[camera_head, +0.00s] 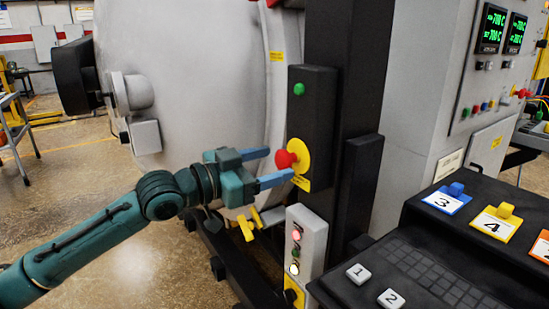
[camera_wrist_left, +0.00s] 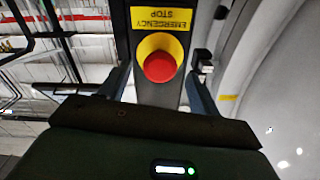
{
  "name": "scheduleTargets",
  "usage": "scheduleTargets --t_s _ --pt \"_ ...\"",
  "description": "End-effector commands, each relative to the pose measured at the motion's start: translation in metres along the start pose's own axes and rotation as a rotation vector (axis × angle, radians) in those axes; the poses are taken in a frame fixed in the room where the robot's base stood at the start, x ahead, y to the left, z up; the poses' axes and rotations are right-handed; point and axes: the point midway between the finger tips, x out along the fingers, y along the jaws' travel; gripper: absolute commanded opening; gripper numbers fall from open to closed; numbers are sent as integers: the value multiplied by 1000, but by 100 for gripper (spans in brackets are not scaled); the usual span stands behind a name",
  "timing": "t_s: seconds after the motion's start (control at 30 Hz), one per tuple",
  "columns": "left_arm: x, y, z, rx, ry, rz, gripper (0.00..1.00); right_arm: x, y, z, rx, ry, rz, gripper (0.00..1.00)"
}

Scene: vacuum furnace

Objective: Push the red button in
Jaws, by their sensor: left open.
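The red button (camera_head: 284,159) is a mushroom-shaped emergency stop on a yellow round plate, mounted on a black box (camera_head: 318,110) on a dark post. In the left wrist view the red button (camera_wrist_left: 160,67) sits ahead of the palm, between the two fingers, under a yellow label reading EMERGENCY STOP. My left gripper (camera_head: 273,167) is open and empty, with its blue fingers reaching toward the button, one on each side of it in the picture. Whether a finger touches the button or plate cannot be told. My right gripper is not in view.
A green button (camera_head: 299,89) is higher on the same box. A grey box with lights (camera_head: 305,243) stands below. A black console (camera_head: 430,260) with numbered blocks is at the right. The large grey furnace vessel (camera_head: 200,70) is behind my left arm.

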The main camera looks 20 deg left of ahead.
Motion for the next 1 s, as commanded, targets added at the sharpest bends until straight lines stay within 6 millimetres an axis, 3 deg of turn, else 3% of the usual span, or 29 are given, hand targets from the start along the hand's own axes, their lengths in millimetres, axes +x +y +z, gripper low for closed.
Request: scheduleTargets --t_s 0.2,0.5,1.0 --pt "16 0 0 0 -1 1 63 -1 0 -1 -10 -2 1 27" --pt "17 0 0 1 -1 0 62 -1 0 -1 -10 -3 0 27" --pt "17 0 0 0 -2 0 21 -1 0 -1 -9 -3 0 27"
